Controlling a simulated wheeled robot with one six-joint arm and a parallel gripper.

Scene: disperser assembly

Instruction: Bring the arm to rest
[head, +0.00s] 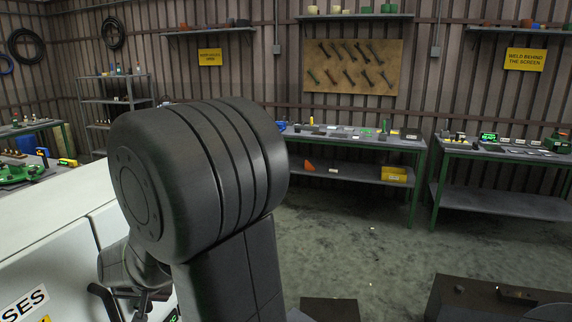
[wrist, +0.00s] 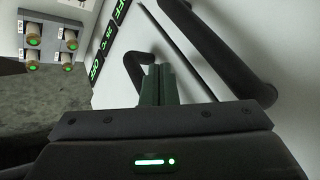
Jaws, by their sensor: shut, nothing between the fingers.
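My gripper (wrist: 157,86) shows in the wrist view with its two fingers together and nothing between them. It points at a white panel (wrist: 125,50) that carries a dark curved handle (wrist: 137,68) and labels with green lettering (wrist: 98,68). The fingertips overlap the handle in the picture; I cannot tell whether they touch it. In the head view my dark arm fills the middle left, raised in front of the camera. The gripper end (head: 135,300) is low at the left, beside the white cabinet (head: 60,225), and is partly hidden by the arm.
A grey block with several green-lit knobs (wrist: 48,45) is at the upper left of the wrist view. Workbenches (head: 355,135) (head: 510,150) stand along the back wall. A dark low box (head: 445,295) is at the front right. The floor between (head: 350,230) is clear.

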